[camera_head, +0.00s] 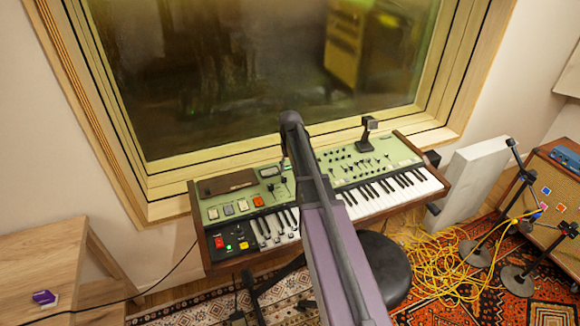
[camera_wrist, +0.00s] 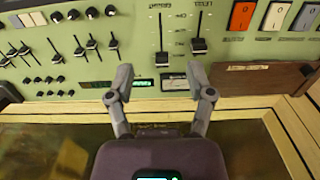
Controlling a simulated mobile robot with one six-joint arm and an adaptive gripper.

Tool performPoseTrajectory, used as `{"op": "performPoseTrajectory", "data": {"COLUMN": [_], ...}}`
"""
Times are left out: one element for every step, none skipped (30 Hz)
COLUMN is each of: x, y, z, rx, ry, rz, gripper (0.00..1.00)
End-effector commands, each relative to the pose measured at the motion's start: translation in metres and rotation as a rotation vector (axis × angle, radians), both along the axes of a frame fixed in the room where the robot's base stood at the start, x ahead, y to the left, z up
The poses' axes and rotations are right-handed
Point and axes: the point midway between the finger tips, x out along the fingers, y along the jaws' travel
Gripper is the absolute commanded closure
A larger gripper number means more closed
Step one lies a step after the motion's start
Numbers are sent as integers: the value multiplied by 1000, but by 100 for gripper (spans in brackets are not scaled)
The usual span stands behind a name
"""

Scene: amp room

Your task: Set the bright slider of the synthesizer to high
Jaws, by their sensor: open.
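The green synthesizer (camera_head: 300,185) stands below the window, with its keys toward the near side. In the wrist view its panel appears upside down. Two long vertical sliders stand side by side there: a left slider (camera_wrist: 162,58) and a right slider (camera_wrist: 198,45). The label above the right one appears to read "LEVEL". Smaller sliders (camera_wrist: 91,43) lie to the left. I cannot read for certain which slider is marked bright. My gripper (camera_wrist: 160,73) is open and empty, its fingertips spread around the lower end of the left slider's track. In the head view my arm hides much of the panel's middle.
Orange and grey rocker switches (camera_wrist: 241,14) sit right of the sliders in the wrist view. A black stool (camera_head: 385,268), yellow cables (camera_head: 440,265) and an amplifier (camera_head: 550,190) are near.

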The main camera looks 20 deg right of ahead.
Motion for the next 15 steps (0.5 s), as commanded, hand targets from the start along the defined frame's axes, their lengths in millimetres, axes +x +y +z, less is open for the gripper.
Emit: {"op": "performPoseTrajectory", "data": {"x": [0,0,0,0,0,0,-6,-10,-15,-18,-21,-25,-28,-31,-35], "y": [0,0,0,0,0,0,5,8,12,15,18,22,24,27,31], "z": [9,11,15,17,20,23,17,15,14,14,13,12,12,11,10], "rx": [0,0,0,0,0,0,0,0,0,0,0,0,0,0,0], "ry": [0,0,0,0,0,0,0,0,0,0,0,0,0,0,0], "rz": [0,0,0,0,0,0,1,2,3,3,2,2,1,1,2], "gripper": [31,31,31,31,31,31,31,31,31,31,31,31,31,31,31]}}
